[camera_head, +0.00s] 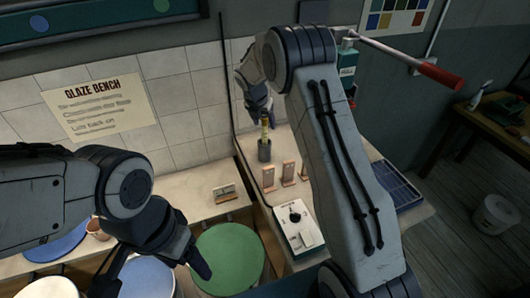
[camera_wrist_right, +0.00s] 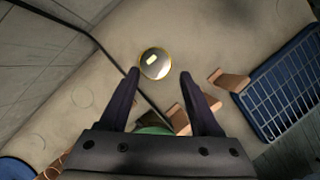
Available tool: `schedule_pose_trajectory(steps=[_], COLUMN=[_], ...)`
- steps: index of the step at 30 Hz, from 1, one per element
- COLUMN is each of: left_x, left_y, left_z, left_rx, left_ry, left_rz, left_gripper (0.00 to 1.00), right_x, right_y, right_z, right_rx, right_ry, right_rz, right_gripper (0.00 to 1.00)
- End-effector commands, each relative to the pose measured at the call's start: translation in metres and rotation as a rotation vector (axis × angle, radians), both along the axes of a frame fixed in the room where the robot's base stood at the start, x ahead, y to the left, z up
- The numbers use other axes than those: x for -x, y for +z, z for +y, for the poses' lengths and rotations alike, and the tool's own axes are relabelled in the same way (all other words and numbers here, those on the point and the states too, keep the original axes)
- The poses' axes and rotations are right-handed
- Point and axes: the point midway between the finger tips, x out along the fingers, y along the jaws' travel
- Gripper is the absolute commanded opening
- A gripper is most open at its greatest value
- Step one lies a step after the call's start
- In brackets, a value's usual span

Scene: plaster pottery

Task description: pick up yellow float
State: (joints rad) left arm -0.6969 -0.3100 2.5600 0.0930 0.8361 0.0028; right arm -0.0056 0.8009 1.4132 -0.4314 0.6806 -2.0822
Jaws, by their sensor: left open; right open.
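The yellow float (camera_head: 265,125) stands upright in a grey cylinder (camera_head: 264,150) on the bench at the back. In the right wrist view, I look down into the cylinder's round mouth (camera_wrist_right: 144,70), with the pale yellow float (camera_wrist_right: 151,60) inside it. My right gripper (camera_wrist_right: 159,75) is open, its fingers on either side of the view and the cylinder mouth just beyond their tips. In the head view, my right gripper (camera_head: 260,110) is above and close to the float; contact cannot be told. My left gripper (camera_head: 155,265) is open and empty above the buckets.
Several small upright tiles (camera_head: 288,173) stand near the cylinder. A white device with a black knob (camera_head: 295,217) sits in front, and a blue grid tray (camera_head: 398,186) is to the right. A green lid (camera_head: 230,258) is near my left gripper. Tiled wall lies behind.

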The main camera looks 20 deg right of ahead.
Motion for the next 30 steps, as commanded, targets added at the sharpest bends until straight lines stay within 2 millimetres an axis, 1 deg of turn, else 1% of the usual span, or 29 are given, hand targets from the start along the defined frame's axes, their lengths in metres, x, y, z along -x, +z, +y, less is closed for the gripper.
schedule_pose_trajectory(steps=[7, 9, 12, 20, 21, 23, 24, 25, 26, 30], left_x=[0.0, 0.0, 0.0, 0.0, 0.0, 0.0, 0.0, 0.0, 0.0, 0.0], left_y=[0.021, 0.024, 0.027, 0.026, 0.026, 0.026, 0.026, 0.026, 0.026, 0.026], left_z=[0.0, 0.0, 0.0, 0.0, 0.0, 0.0, 0.0, 0.0, 0.0, 0.0], left_rx=[0.0, 0.0, 0.0, 0.0, 0.0, 0.0, 0.0, 0.0, 0.0, 0.0], left_ry=[-0.002, -0.003, -0.003, -0.004, -0.004, -0.004, -0.004, -0.003, -0.003, -0.003], left_rz=[0.0, 0.0, 0.0, 0.0, 0.0, 0.0, 0.0, 0.0, 0.0, 0.0], left_gripper=[0.71, 0.71, 0.71, 0.71, 0.71, 0.71, 0.71, 0.71, 0.71, 0.71], right_x=[-0.015, -0.018, -0.02, -0.022, -0.022, -0.022, -0.021, -0.021, -0.021, -0.022], right_y=[-0.023, -0.033, -0.042, -0.046, -0.046, -0.046, -0.046, -0.046, -0.046, -0.046], right_z=[-0.005, -0.008, -0.01, -0.01, -0.01, -0.01, -0.01, -0.01, -0.01, -0.01], right_rx=[-0.001, -0.001, -0.001, -0.001, -0.001, -0.001, -0.001, -0.001, -0.001, -0.002], right_ry=[-0.002, -0.003, -0.001, -0.001, -0.001, -0.001, -0.001, -0.001, -0.001, -0.001], right_rz=[0.005, 0.004, 0.003, 0.0, 0.0, 0.0, 0.0, 0.0, 0.0, 0.0], right_gripper=[0.64, 0.64, 0.64, 0.64, 0.56, 0.34, 0.18, 0.07, 0.0, 0.0])
